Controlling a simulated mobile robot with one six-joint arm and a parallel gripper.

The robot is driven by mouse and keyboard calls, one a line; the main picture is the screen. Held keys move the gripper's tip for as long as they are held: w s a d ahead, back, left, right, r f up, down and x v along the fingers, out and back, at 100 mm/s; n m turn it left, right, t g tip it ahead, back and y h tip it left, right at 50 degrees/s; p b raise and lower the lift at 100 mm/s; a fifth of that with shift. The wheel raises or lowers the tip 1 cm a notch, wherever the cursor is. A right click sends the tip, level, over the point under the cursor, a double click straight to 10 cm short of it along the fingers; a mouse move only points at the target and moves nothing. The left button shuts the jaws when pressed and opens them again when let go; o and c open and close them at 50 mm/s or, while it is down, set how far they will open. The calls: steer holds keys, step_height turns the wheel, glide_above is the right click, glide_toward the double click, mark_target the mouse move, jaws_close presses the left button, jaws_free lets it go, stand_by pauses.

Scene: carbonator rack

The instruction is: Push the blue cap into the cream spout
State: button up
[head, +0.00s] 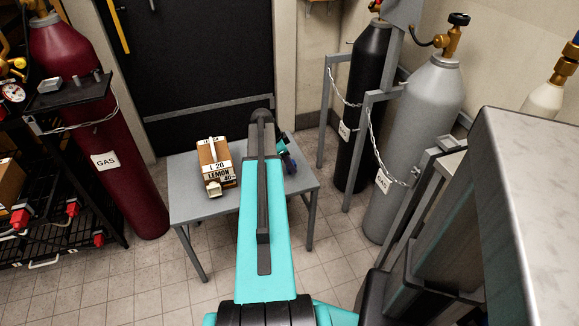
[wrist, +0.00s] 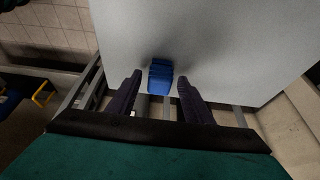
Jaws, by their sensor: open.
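The blue cap (wrist: 160,76) shows in the wrist view near the edge of the grey table, between the tips of my gripper (wrist: 160,80). The two dark fingers are spread, with a gap visible on each side of the cap. In the head view my gripper (head: 289,160) is at the right side of the table, partly hidden by my arm; I cannot make out the cap clearly there. A brown and white box labelled LEMON (head: 216,165) is on the table to the left of my arm. A small cream part at its near end (head: 214,188) may be the spout.
The grey table (head: 188,207) is bare left of and in front of the box. A black cylinder (head: 369,100) and a grey gas cylinder (head: 417,130) stand chained at the right. A red gas cylinder (head: 110,130) stands at the left. A grey-topped block (head: 535,190) fills the right foreground.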

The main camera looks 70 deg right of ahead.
steer(key=v, duration=1.2)
steer(key=shift+f, duration=0.1)
stand_by(0.4)
